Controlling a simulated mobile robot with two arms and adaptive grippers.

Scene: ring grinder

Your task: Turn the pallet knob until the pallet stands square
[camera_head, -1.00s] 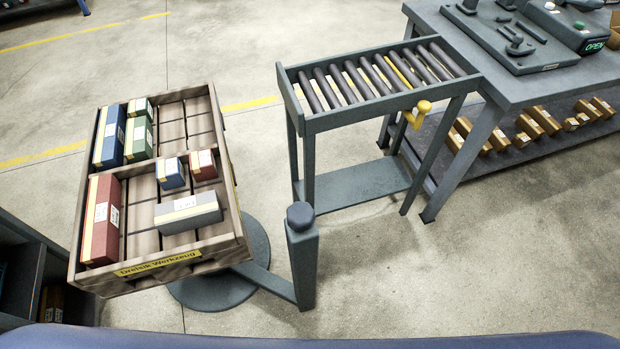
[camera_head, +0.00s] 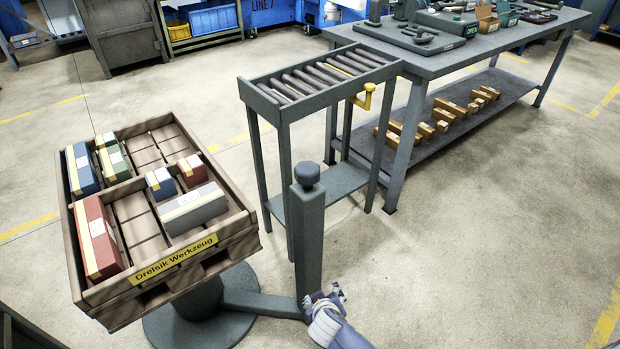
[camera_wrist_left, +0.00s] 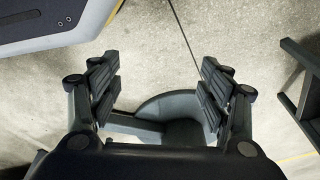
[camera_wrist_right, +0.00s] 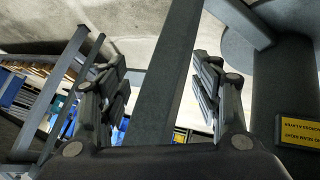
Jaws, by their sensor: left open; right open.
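The wooden pallet (camera_head: 247,222), a crate-like tray with the yellow "Dreisik Werkzeug" label, stands turned at an angle on a round pedestal (camera_head: 160,325) in the head view. The knob (camera_head: 307,173) is a dark rounded cap on top of a grey post (camera_head: 309,235) to the pallet's right. My right gripper (camera_head: 325,296) is open and low by the post, well below the knob. In the right wrist view the post (camera_wrist_right: 165,95) runs between its fingers; contact cannot be told. My left gripper (camera_wrist_left: 158,65) is open and empty, seen only in its own wrist view.
Several boxes, such as a red one (camera_head: 97,238) and a grey one (camera_head: 193,208), lie in the pallet. A roller conveyor (camera_head: 320,78) with a yellow crank (camera_head: 366,97) stands behind the post, beside a workbench (camera_head: 440,62). Floor at the right is free.

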